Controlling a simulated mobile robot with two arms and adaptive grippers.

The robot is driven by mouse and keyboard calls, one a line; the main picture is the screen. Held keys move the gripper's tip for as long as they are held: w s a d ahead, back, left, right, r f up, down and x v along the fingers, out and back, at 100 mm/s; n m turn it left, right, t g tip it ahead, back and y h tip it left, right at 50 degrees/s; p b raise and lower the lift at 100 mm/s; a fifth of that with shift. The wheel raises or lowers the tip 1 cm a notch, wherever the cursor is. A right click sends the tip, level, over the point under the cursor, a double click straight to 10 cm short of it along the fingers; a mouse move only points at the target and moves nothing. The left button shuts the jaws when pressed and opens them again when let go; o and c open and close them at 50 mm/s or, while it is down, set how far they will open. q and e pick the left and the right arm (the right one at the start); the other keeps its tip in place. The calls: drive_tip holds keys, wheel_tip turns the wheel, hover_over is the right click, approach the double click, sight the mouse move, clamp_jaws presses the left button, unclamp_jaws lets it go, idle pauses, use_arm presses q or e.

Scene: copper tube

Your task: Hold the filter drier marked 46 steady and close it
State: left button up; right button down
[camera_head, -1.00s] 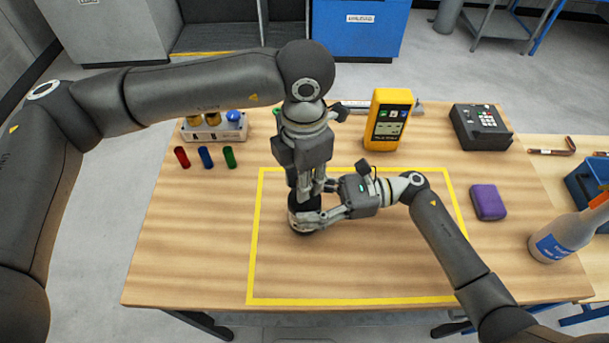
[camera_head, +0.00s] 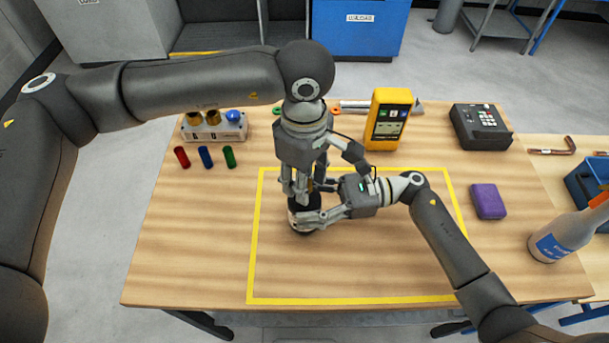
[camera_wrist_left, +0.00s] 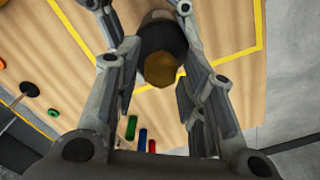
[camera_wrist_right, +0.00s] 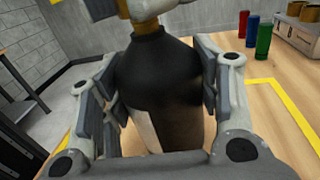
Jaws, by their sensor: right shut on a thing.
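The filter drier (camera_head: 301,224) stands upright inside the yellow outline on the table. It has a black upper body and a pale lower band; no number is readable. In the right wrist view its black shoulder (camera_wrist_right: 155,70) sits between the fingers of my right gripper (camera_head: 312,220), which is shut on it from the side. A brass cap (camera_wrist_left: 161,68) tops it. My left gripper (camera_head: 309,188) points down from above, its fingers on both sides of the cap. In the left wrist view the fingers stand apart, with gaps beside the cap.
A white block with brass pieces and a blue knob (camera_head: 215,127) stands at the back left, behind red, blue and green cylinders (camera_head: 205,157). A yellow meter (camera_head: 387,119), black device (camera_head: 481,127), purple block (camera_head: 488,201) and bottle (camera_head: 566,236) stand right. The front is clear.

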use_arm(q)
drive_tip(key=shift+o, duration=0.5)
use_arm(e)
drive_tip(key=shift+f, duration=0.15)
use_arm(q)
wheel_tip(320, 180, up, 12)
use_arm(e)
drive_tip(key=shift+c, duration=1.9)
unclamp_jaws()
drive_tip(key=d, duration=0.4)
drive_tip(key=w+d, duration=0.1)
drive_tip(key=d, duration=0.7)
drive_tip(key=shift+w, duration=0.4)
